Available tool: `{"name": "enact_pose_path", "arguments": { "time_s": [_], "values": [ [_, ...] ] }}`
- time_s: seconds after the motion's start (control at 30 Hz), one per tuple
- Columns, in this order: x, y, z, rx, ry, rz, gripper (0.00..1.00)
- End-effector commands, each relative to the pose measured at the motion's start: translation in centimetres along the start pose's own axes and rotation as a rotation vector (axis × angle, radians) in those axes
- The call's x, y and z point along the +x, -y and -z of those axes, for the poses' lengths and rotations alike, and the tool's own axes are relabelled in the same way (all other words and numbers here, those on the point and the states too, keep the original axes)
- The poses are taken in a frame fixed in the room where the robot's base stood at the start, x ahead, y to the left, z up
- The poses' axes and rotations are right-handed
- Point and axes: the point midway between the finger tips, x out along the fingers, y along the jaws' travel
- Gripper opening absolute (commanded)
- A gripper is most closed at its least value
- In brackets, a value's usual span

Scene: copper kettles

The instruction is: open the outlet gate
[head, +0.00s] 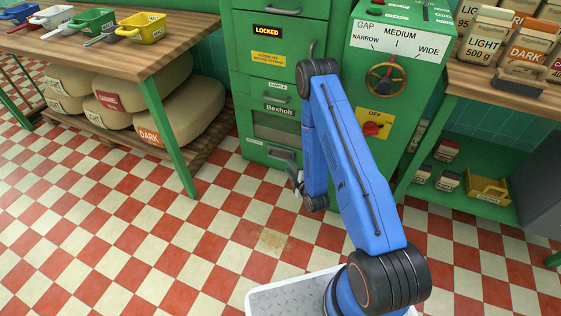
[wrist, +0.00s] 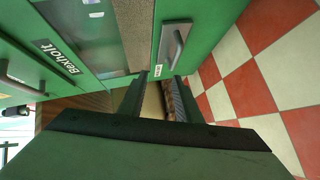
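The green Bexholt machine (head: 267,150) stands in the middle of the head view. Its low front panel has a grey bar handle (head: 283,155) and a small white label too small to read; this looks like the outlet gate. In the wrist view the same handle (wrist: 176,47) lies just beyond the fingertips, on a green panel (wrist: 168,30) that looks shut. My gripper (wrist: 161,77) is open, with a gap between its two dark fingers and nothing in it. In the head view my gripper (head: 298,182) is low by the handle, partly hidden by my blue arm.
A SAMPLE drawer handle (head: 278,97) and a window (head: 274,128) are above the panel. A yellow switch plate (head: 375,123) reads OFF. A wooden table (head: 135,64) with scoops stands left, sacks (head: 140,105) below it.

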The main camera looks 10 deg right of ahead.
Motion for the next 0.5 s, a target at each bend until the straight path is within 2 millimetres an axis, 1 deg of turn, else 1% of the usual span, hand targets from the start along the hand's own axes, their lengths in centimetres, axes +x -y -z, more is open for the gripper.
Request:
{"name": "enact_pose_path", "arguments": {
  "time_s": [0.03, 0.1, 0.2, 0.37, 0.5],
  "values": [
    [-0.5, 1.4, -0.2, -0.013, -0.002, -0.007, 0.31],
    [-1.2, 2.6, -0.3, -0.032, -0.006, -0.026, 0.31],
    [-2.0, 4.0, -0.4, -0.056, -0.009, -0.049, 0.31],
    [-3.0, 5.3, -0.5, -0.080, -0.012, -0.072, 0.31],
    [-3.1, 5.6, -0.5, -0.088, -0.013, -0.082, 0.31]
  ]
}}
